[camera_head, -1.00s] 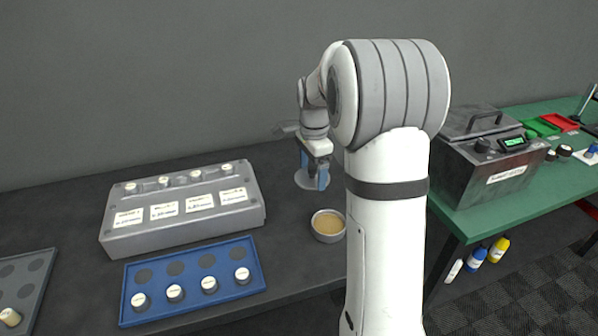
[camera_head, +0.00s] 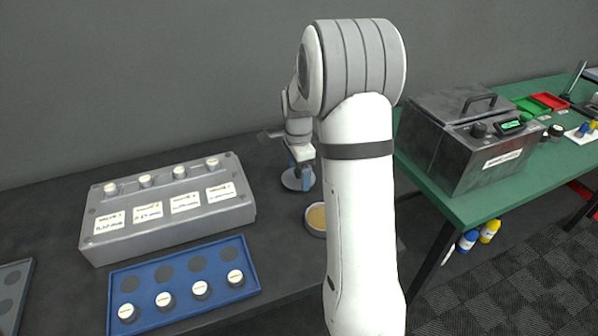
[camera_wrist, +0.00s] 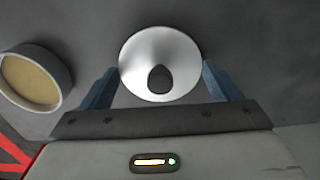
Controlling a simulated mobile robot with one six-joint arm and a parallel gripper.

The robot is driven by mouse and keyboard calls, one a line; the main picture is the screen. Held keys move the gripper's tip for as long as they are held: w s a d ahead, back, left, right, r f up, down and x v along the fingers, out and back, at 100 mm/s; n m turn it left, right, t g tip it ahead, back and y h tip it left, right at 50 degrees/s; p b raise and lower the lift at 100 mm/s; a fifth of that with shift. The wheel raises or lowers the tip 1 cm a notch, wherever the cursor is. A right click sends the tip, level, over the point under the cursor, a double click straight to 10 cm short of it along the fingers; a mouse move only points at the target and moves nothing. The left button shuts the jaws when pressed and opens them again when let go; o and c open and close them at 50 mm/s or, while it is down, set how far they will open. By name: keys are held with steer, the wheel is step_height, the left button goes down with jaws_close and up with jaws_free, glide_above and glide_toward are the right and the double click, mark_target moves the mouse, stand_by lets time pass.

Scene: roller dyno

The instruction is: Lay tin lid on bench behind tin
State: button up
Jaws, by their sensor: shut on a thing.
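The tin lid (camera_wrist: 160,62) is a round silvery disc with a dark knob in the wrist view. My gripper (camera_wrist: 161,68) has its blue fingers on opposite sides of the lid, shut on it. In the head view the lid (camera_head: 298,181) shows below my gripper (camera_head: 301,172), behind and a little left of the tin. I cannot tell whether the lid touches the bench. The open tin (camera_head: 312,231) holds tan material, and my arm covers its right part. The tin (camera_wrist: 66,80) also shows at the left of the wrist view.
A grey block (camera_head: 170,232) with labels and several capped vials stands on the dark bench (camera_head: 60,196) at left. A blue tray (camera_head: 185,312) with vials lies in front of it. A metal bath (camera_head: 450,150) stands on a green table at right. Bare bench surrounds the lid.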

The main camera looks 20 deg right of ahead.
steer(key=shift+f, duration=0.4)
steer(key=o, duration=0.8)
steer(key=shift+f, duration=0.1)
steer(key=shift+o, duration=0.2)
step_height(320, 180, up, 11)
steer(key=shift+r, duration=0.1)
steer(key=s+a+r+n+t, duration=0.1)
steer(key=s+a+r+n, duration=0.1)
steer(key=s+a+n, duration=0.4)
steer(key=s+a+r+n, duration=0.2)
steer(key=s+n, duration=0.2)
steer(key=s, duration=0.4)
steer(key=s+a+f+n+t, duration=0.1)
steer(key=s+a+f+n, duration=0.2)
steer(key=s+n, duration=0.5)
steer(key=s, duration=0.3)
steer(key=shift+s+f+t, duration=0.2)
steer(key=shift+s+t, duration=0.1)
